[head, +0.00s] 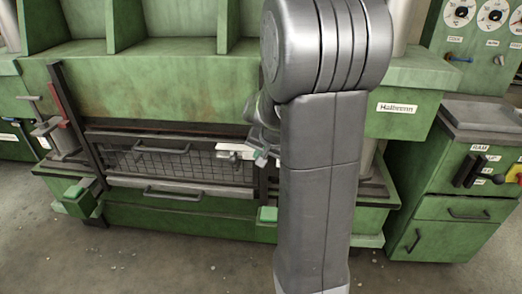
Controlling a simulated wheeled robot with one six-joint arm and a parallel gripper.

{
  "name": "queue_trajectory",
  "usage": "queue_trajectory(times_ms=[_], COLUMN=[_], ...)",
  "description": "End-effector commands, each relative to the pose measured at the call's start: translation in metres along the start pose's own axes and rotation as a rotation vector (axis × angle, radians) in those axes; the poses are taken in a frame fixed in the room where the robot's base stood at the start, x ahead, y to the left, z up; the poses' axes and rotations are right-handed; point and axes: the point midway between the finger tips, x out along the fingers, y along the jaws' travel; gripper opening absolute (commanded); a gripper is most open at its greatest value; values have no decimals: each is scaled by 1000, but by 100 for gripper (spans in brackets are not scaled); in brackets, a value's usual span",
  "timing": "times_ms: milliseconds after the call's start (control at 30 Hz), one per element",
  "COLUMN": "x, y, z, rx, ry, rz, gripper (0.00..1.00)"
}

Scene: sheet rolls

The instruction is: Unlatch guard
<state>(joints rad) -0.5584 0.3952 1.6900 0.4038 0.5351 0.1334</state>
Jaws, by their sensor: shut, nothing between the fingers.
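The guard (180,160) is a dark-framed mesh panel in the front of the green press, with one handle (162,148) near its top and another handle (172,194) below it. A pale bar (235,148) lies across the guard's upper right; I cannot tell if it is the latch. My gripper (262,156) is shut and empty at the guard's right end, close to the pale bar. My arm hides the area just right of it, and I cannot tell if the gripper touches anything.
A green cabinet (450,205) with a lever and knobs stands at the right, below a panel of gauges (490,35). Green blocks stand low at the left (77,200) and near the middle (267,214).

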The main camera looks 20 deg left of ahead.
Motion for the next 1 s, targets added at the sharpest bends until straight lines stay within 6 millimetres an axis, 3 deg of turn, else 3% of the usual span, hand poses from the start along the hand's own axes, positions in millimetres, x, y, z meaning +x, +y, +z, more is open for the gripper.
queue_trajectory(times_ms=[233,500,1000], x=[48,63,66], y=[0,-29,-38], z=[1,2,3], rx=[-1,-3,-2], ry=[-2,0,-1], rz=[1,0,0], gripper=[0,0,0])
